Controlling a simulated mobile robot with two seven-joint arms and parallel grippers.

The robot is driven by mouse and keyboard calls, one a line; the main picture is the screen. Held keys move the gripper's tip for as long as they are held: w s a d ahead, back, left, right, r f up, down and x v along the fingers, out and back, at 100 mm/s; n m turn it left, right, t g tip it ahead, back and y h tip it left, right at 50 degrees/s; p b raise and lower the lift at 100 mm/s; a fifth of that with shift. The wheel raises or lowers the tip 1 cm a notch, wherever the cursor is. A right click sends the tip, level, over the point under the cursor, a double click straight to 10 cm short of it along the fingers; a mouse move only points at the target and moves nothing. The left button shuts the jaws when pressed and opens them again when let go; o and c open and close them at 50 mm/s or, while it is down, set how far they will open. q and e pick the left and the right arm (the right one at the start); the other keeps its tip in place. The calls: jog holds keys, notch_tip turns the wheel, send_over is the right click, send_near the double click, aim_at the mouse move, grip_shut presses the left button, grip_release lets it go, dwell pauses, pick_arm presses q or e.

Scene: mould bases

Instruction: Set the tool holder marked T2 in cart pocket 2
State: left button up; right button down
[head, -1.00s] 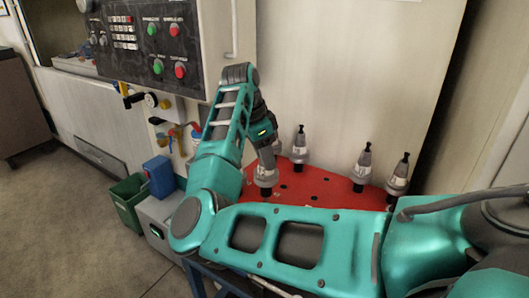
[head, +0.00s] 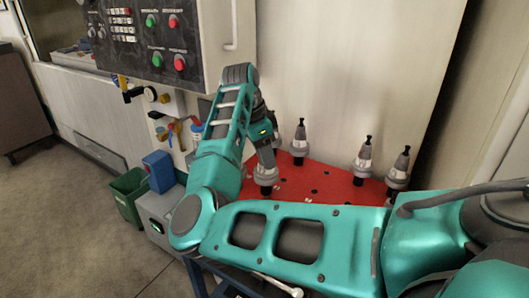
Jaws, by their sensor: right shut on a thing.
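My right gripper (head: 265,160) is above the left part of the red cart top (head: 325,187), pointing down. It is shut on a grey tool holder (head: 265,177), whose lower end is at or just above the red surface; I cannot tell whether it is seated in a pocket. Its marking is not legible, and its upper part is hidden by the gripper. My left gripper is not in view.
Other tool holders stand upright on the cart: one at the back (head: 299,146) and two at the right (head: 363,165) (head: 398,172). The machine control panel (head: 150,35) is at upper left. A green bin (head: 128,195) and a blue box (head: 159,174) are left of the cart.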

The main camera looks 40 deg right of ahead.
jog(key=shift+f+b, duration=0.35)
jog(key=shift+f, duration=0.55)
jog(key=shift+f, duration=0.5)
